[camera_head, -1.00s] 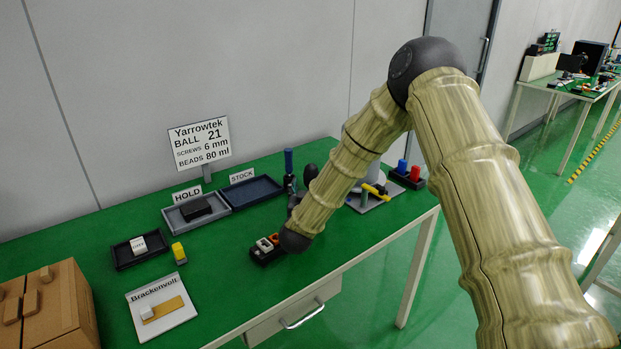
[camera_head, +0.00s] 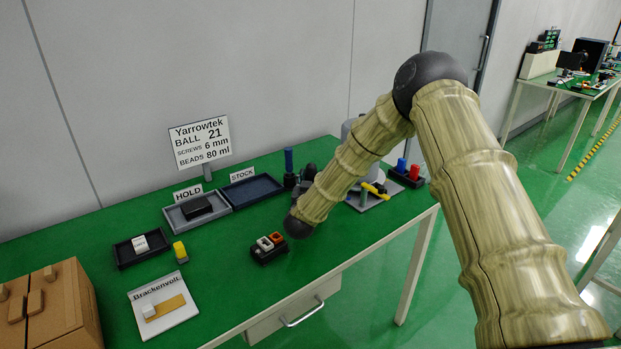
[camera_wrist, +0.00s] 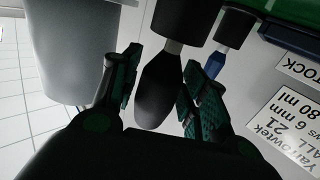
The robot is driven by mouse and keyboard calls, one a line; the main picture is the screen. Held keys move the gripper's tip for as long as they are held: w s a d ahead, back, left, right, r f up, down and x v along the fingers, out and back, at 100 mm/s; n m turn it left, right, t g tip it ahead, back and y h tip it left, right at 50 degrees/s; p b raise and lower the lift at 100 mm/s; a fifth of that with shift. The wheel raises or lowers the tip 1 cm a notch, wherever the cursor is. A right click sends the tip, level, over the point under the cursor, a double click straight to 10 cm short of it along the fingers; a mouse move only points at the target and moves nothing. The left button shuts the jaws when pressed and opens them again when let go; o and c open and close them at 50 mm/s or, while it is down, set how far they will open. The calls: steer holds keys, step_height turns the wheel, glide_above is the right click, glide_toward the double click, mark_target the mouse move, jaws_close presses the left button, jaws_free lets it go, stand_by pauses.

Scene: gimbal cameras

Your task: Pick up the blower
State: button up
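The blower, a dark rounded bulb that narrows to a neck (camera_wrist: 160,97), shows in the middle of the wrist view, its neck meeting a black holder (camera_wrist: 182,20). My gripper (camera_wrist: 163,88) is open, with one green-padded finger on each side of the bulb. The right finger overlaps the bulb's edge in the picture; I cannot tell whether either finger touches it. In the head view the dark bulb (camera_head: 309,170) shows at the back of the green table, partly hidden by my arm, and my gripper is mostly hidden there.
A blue-handled tool (camera_head: 289,160) stands upright in a black holder just left of the blower; its blue part (camera_wrist: 214,65) also shows in the wrist view. A grey container (camera_wrist: 78,45) stands on the other side. The STOCK tray (camera_head: 252,190) and HOLD tray (camera_head: 178,221) lie left.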

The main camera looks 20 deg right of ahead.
steer(key=shift+c, duration=0.9)
steer(key=shift+r+b, duration=0.55)
steer(key=shift+r, duration=4.45)
steer(key=o, duration=0.5)
steer(key=c, duration=0.5)
